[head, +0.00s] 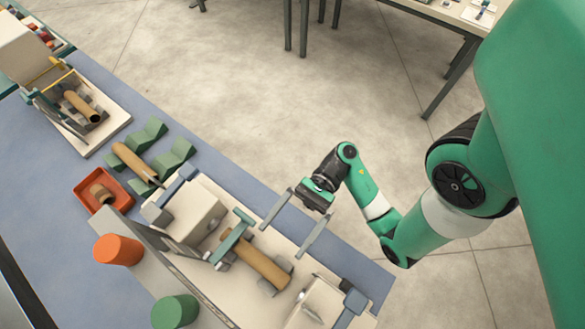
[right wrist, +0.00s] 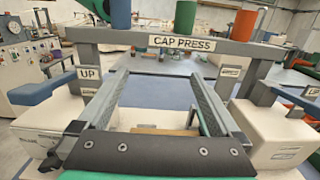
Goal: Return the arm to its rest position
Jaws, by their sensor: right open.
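My right gripper (head: 283,240) comes in from the right in the head view. Its two long fingers are spread wide and hold nothing. The fingers point toward the cap press, above its edge near a brown tube (head: 262,264) that lies in the press. In the right wrist view the open right gripper (right wrist: 165,75) faces the grey crossbar labelled CAP PRESS (right wrist: 182,42). A strip of the tube (right wrist: 165,131) shows low between the fingers. My left gripper is not in the head view.
A second brown tube (head: 136,164) lies by green cradles (head: 172,157). An orange tray (head: 88,198), an orange cylinder (head: 118,250) and a green cylinder (head: 174,311) stand at the left and front. Open floor (head: 290,120) lies beyond the bench.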

